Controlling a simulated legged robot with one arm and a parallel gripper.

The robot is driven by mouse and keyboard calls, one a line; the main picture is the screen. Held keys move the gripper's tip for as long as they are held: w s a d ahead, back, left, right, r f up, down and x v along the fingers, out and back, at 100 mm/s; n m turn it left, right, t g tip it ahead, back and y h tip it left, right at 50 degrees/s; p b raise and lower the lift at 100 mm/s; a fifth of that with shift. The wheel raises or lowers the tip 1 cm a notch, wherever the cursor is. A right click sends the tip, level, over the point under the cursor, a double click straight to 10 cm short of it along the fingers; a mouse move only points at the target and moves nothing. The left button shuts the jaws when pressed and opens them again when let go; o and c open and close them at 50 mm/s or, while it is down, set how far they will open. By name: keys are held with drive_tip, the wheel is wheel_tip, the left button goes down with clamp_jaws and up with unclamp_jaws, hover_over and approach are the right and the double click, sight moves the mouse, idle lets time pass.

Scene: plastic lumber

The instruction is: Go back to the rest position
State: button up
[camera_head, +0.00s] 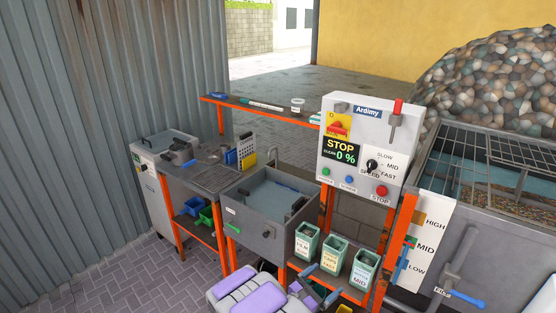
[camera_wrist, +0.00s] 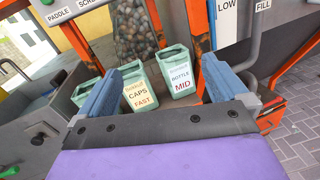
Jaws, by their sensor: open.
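My gripper (camera_head: 324,282) is at the bottom centre of the head view, at the end of my purple and grey arm. Its two blue fingers stand apart with nothing between them. In the wrist view the open gripper (camera_wrist: 161,66) points toward the green bins. The CAPS FAST bin (camera_wrist: 139,92) shows between the fingers, and the BOTTLE MID bin (camera_wrist: 180,72) is just left of the right finger. The gripper is in front of the bin shelf, apart from the bins as far as I can tell.
A control panel (camera_head: 357,137) reading STOP and 0 % stands above the bins. A grey sink (camera_head: 262,224) and a worktop (camera_head: 203,169) are to the left. A lever labelled FILL (camera_head: 462,295) and a mesh-covered tank (camera_head: 490,150) are at right. Paved floor (camera_head: 120,280) is open at lower left.

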drive_tip(key=s+d+r+m+g+h, duration=0.3)
drive_tip(key=s+d+r+m+g, duration=0.5)
drive_tip(key=d+r, duration=0.25)
drive_tip(key=s+d+r+m+g+y, duration=0.2)
drive_tip(key=s+r+m+g, duration=0.15)
drive_tip(key=s, duration=0.35)
drive_tip(key=s+d+r+m+g+y, duration=0.2)
drive_tip(key=s+r+m+g, duration=0.15)
drive_tip(key=s, duration=0.25)
drive_tip(key=s+a+r+m+g+y, duration=0.1)
drive_tip(key=s+a+m+y, duration=0.15)
drive_tip(key=s, duration=0.45)
drive_tip(key=s+a+m+y, duration=0.1)
drive_tip(key=s+m+y, duration=0.3)
drive_tip(key=s, duration=0.3)
drive_tip(key=s+a+r+m+t+y, duration=0.2)
drive_tip(key=s+a+y, duration=0.4)
drive_tip(key=a, duration=0.4)
drive_tip(key=shift+s+a+r+m+t+y, duration=0.15)
drive_tip(key=shift+s+a+m+t+y, duration=0.2)
drive_tip(key=shift+m+t, duration=0.1)
drive_tip(key=shift+c, duration=0.3)
